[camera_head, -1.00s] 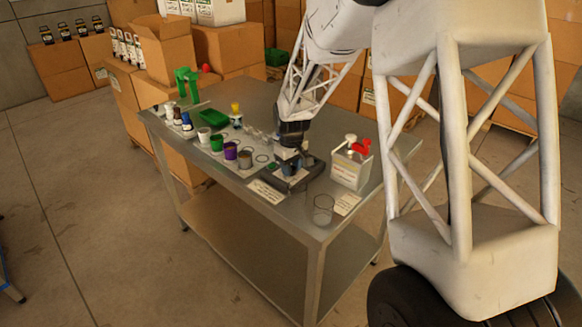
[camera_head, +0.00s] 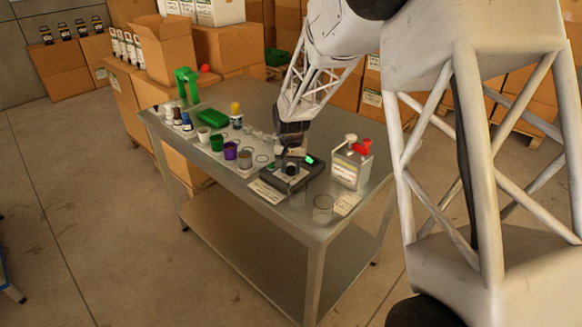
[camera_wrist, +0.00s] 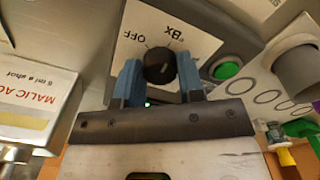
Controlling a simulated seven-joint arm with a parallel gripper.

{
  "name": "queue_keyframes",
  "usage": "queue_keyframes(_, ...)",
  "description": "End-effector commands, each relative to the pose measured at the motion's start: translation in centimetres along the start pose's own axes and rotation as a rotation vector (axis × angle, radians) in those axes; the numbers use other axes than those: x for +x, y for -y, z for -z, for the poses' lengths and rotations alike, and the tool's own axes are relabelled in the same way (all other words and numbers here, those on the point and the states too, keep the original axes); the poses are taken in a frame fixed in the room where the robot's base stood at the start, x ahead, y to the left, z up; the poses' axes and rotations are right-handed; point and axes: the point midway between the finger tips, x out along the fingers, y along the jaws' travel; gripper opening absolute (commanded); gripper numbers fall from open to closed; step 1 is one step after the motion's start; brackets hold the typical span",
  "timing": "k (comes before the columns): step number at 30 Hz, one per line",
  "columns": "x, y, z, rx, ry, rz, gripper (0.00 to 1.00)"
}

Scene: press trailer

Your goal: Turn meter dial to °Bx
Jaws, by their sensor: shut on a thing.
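The meter (camera_head: 290,178) is a dark box on the metal table, with a small display (camera_head: 310,160) lit green. In the wrist view its round black dial (camera_wrist: 158,66) sits on a white plate (camera_wrist: 190,43) marked "OFF" at upper left and "°Bx" at upper right. The dial's pointer mark is hard to make out; it seems to face the °Bx side. My gripper (camera_wrist: 160,78) has its two blue fingers shut on the dial, one on each side. In the head view my gripper (camera_head: 293,150) comes down over the meter from behind.
A white jug with a red top (camera_head: 352,163) and a clear beaker (camera_head: 323,208) stand right of the meter. Several cups, bottles and a green tray (camera_head: 212,118) fill the table's left. Cardboard boxes (camera_head: 230,48) stand behind.

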Motion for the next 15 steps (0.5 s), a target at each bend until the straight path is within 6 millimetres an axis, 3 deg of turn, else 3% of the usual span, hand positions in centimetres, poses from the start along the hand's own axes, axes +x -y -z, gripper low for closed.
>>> queue_keyframes(15,-0.13,0.02,0.03,0.086,-0.001,0.001,0.12)
